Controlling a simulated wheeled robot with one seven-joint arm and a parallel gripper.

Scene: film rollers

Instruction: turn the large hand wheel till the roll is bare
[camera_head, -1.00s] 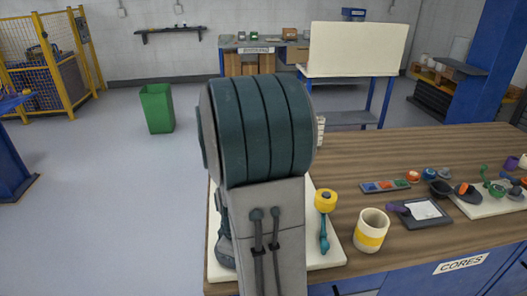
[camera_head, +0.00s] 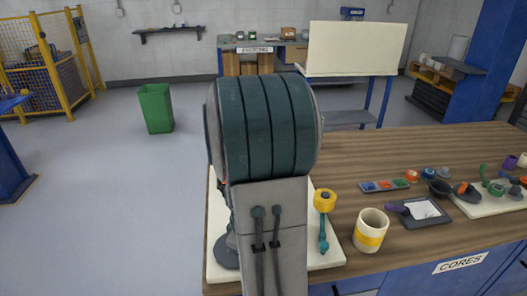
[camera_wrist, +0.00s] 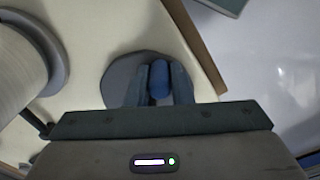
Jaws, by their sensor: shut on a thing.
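In the wrist view my gripper (camera_wrist: 161,94) is shut on a blue handle (camera_wrist: 159,76). The handle stands over a round grey disc, the hand wheel (camera_wrist: 118,82), which is partly hidden behind the fingers. A roll (camera_wrist: 15,75) with a pale, finely ribbed surface and a grey end flange (camera_wrist: 56,60) lies to the left of the wheel. How much film is on it I cannot tell. In the head view my own arm hides the roll and most of the wheel's place on the white board (camera_head: 326,258).
On the wooden bench (camera_head: 380,160), a yellow-topped teal piece (camera_head: 324,215) lies on the board's right. A cream mug with a yellow band (camera_head: 370,231), a dark tray with a paper (camera_head: 420,211) and several small coloured parts stand further right.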

